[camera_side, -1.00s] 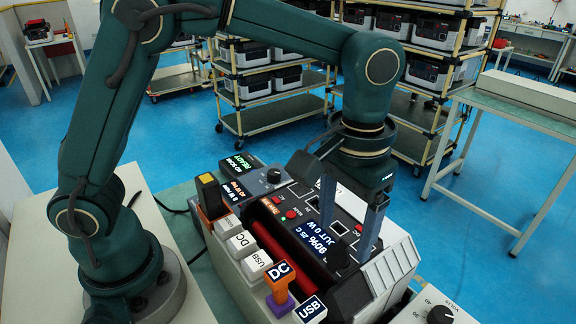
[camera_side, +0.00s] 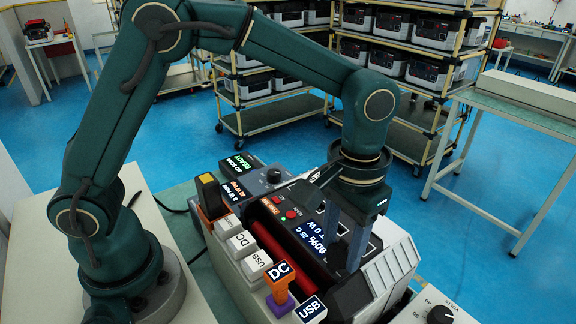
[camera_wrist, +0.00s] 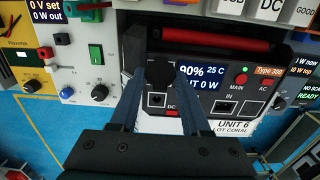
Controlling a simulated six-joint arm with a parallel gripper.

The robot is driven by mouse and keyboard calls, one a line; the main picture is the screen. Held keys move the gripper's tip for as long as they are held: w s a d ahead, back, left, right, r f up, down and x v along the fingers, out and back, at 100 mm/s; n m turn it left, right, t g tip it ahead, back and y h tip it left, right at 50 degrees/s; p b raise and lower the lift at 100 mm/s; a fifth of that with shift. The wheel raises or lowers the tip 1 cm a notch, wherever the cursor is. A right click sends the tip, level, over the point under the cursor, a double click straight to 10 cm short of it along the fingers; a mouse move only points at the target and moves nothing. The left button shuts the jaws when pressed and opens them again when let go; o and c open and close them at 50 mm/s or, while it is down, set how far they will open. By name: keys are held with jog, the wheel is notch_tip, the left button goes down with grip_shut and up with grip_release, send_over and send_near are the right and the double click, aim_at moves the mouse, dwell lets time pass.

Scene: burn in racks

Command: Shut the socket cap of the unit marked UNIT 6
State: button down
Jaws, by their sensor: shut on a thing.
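The unit marked UNIT 6 is a dark-fronted power box (camera_side: 285,205) with a red handle. Its UNIT 6 label (camera_wrist: 236,125) shows in the wrist view. The socket cap (camera_wrist: 160,73) is a dark round piece beside the screen, standing above the DC socket (camera_wrist: 157,100), which shows uncovered. My gripper (camera_wrist: 162,72) is shut on the cap, one finger on each side. In the side view my gripper (camera_side: 343,252) points down at the unit's front panel. The cap is hidden by the fingers there.
White and coloured key blocks marked DC and USB (camera_side: 279,272) stand along the unit's left side. A meter with a dial (camera_side: 440,312) is at the lower right. Another panel with knobs (camera_wrist: 85,75) stands left in the wrist view. Shelves (camera_side: 270,120) stand behind.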

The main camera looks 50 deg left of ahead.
jog(key=shift+w+f+g, duration=0.2)
jog(key=shift+w+g, duration=0.2)
jog(key=shift+g, duration=0.55)
jog(key=shift+w+f+g, duration=0.2)
jog(key=shift+w+g, duration=0.15)
jog(key=shift+g, duration=0.9)
jog(key=shift+c, duration=1.9)
grip_release()
jog(key=shift+s+r+t, duration=0.15)
jog(key=shift+t, duration=0.35)
